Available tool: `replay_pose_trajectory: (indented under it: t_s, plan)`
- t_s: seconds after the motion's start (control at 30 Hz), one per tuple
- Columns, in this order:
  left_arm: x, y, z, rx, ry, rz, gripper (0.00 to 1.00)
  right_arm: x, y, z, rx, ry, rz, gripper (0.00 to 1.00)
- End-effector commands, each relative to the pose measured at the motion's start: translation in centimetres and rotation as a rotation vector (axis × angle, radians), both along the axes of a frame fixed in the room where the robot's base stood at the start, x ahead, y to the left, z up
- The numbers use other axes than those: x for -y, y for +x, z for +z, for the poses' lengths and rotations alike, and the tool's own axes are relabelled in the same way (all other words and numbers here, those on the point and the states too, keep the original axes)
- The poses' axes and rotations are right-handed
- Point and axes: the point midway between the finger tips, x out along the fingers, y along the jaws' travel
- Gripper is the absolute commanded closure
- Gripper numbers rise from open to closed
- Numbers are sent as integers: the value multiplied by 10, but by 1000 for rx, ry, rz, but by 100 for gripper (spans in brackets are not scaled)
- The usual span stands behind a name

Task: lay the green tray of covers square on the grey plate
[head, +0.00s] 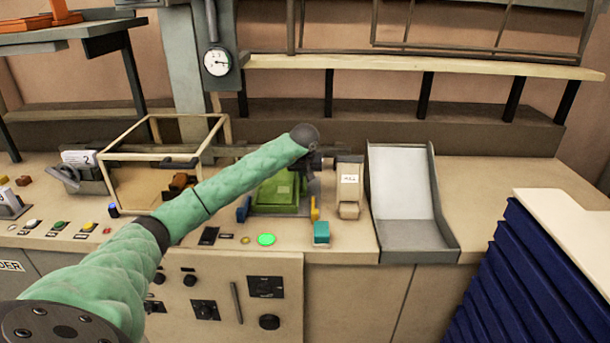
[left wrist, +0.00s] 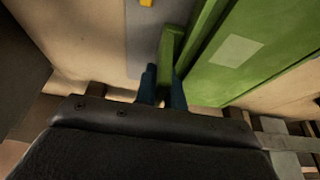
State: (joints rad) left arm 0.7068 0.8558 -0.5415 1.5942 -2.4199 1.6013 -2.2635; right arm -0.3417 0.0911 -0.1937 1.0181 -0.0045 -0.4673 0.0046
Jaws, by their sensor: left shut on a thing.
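The green tray (head: 278,192) is in the middle of the bench in the head view, partly hidden by my left forearm and gripper. My left gripper (head: 313,178) is above its right rear part. In the left wrist view the blue fingertips (left wrist: 164,86) are shut on an upright green piece of the tray (left wrist: 212,62), which carries a pale square. A strip of the grey plate (left wrist: 146,42) shows beside the tray. I cannot tell whether the tray rests on the plate or lies square to it. The covers cannot be made out. My right gripper is not in view.
A blue block (head: 243,209) and a yellow post (head: 315,211) flank the tray. A beige roll-like object (head: 349,190) and a grey chute (head: 408,195) stand to the right. A lit green button (head: 266,240) and a teal block (head: 321,233) are in front.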

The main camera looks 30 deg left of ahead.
Motion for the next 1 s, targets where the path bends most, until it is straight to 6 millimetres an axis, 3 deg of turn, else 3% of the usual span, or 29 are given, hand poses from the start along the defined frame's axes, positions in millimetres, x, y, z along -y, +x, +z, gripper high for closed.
replay_pose_trajectory:
  t_s: [0.1,0.13,0.23,0.57,0.73,0.83,1.0]
  plan:
    - [0,0,0,1,0,1,100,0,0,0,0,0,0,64]
    - [0,0,0,0,0,0,85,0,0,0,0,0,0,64]
    - [0,0,0,0,0,0,68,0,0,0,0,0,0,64]
    - [0,-1,3,0,0,0,68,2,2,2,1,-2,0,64]
    - [3,-6,21,0,1,0,68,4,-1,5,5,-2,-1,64]
    - [6,-12,39,2,2,0,68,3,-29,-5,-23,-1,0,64]
    - [13,-23,70,2,1,0,68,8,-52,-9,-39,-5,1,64]
